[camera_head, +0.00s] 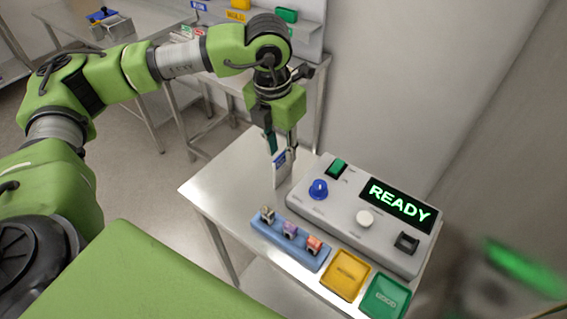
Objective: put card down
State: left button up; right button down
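A white card with a blue band (279,174) stands on edge just above or on the metal table (225,187), left of the control box. My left gripper (281,153) points down over the table, with its fingers on both sides of the card, and appears shut on it. I cannot tell whether the card's lower edge touches the table. My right gripper is not in view.
The control box (345,229) reads READY and has knobs and buttons. In front are a blue rack (297,250) with small parts, a yellow tray (346,275) and a green tray (385,298). The table's left part is bare. Another bench stands behind.

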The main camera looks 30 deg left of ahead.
aim_at(282, 153)
pick_arm(q)
jog(key=f, duration=0.1)
jog(key=f+p, duration=0.1)
jog(key=f, duration=0.1)
jog(key=shift+w+f+p, duration=0.2)
jog(key=shift+f+p, duration=0.1)
jog(key=shift+w+f, duration=0.1)
jog(key=shift+f, duration=0.3)
grip_shut()
jog(key=shift+r, duration=0.1)
